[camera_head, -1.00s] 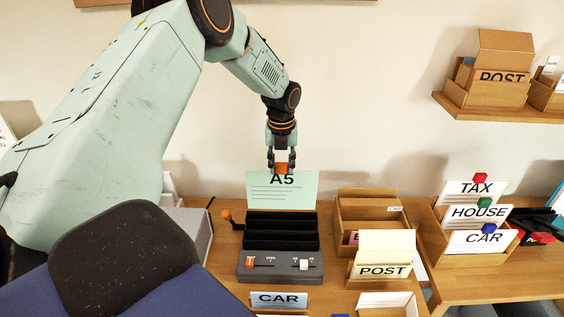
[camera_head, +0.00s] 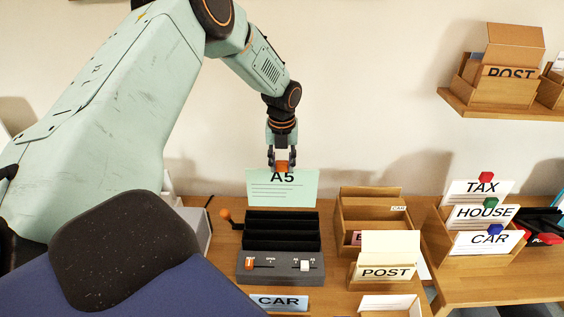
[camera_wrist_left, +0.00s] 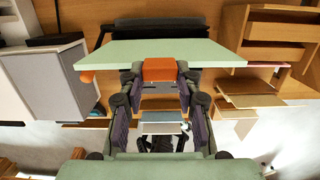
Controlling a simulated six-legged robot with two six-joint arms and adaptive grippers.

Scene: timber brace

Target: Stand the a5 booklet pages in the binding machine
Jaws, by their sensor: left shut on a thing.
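The A5 booklet pages (camera_head: 283,190) are a pale green upright sheet marked "A5" with an orange tab (camera_head: 282,166) at the top edge. My left gripper (camera_head: 282,164) is shut on the orange tab and holds the pages upright, behind the slots of the binding machine as seen from the head. The pages and tab also show in the left wrist view (camera_wrist_left: 160,54). The binding machine (camera_head: 280,268) is dark grey with several black slots, an orange switch, a white slider and an orange-knobbed lever at its left.
A wooden box (camera_head: 369,212) and a cream "POST" card holder (camera_head: 386,262) stand right of the machine. A "CAR" card (camera_head: 279,303) lies in front. Further right is a rack of cards (camera_head: 484,262). A grey box (camera_head: 192,225) stands at left.

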